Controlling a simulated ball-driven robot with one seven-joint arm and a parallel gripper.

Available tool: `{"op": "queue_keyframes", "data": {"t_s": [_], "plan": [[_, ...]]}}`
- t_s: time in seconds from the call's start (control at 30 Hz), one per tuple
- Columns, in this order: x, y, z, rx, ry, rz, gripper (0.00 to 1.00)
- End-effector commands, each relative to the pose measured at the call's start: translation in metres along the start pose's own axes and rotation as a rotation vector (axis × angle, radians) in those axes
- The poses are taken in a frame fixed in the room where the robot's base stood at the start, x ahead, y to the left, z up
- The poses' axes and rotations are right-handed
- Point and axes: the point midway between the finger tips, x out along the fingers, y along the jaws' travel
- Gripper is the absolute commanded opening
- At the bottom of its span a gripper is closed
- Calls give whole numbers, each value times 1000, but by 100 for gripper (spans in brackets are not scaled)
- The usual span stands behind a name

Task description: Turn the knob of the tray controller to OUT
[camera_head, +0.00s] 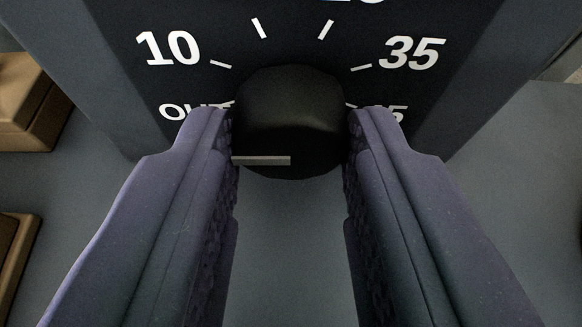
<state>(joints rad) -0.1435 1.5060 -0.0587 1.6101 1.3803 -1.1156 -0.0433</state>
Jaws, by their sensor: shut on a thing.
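The tray controller (290,45) is a dark panel with a dial of white ticks and labels. Its black round knob (292,105) sits in the middle, between my fingers. My gripper (290,135) is shut on the knob, one finger on each side. The knob's pale pointer line (262,160) lies level and points left from the middle of its face, towards the OUT side. The OUT label (185,111) is at the left, its last letter partly hidden by my left finger. The label 10 (168,48) is above it and 35 (412,52) is at upper right.
Brown blocks (25,105) stand at the left edge, with another (15,255) below. A grey surface (295,260) lies below the panel and is clear between my fingers. My right finger partly hides the lower right label, which ends in 5.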

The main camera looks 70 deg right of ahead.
Motion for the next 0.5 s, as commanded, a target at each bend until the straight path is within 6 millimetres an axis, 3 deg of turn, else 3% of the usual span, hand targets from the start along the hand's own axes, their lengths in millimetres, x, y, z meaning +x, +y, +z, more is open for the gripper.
{"op": "queue_keyframes", "data": {"t_s": [0.5], "plan": [[0,-2,1,-300,-1,124,4]]}}
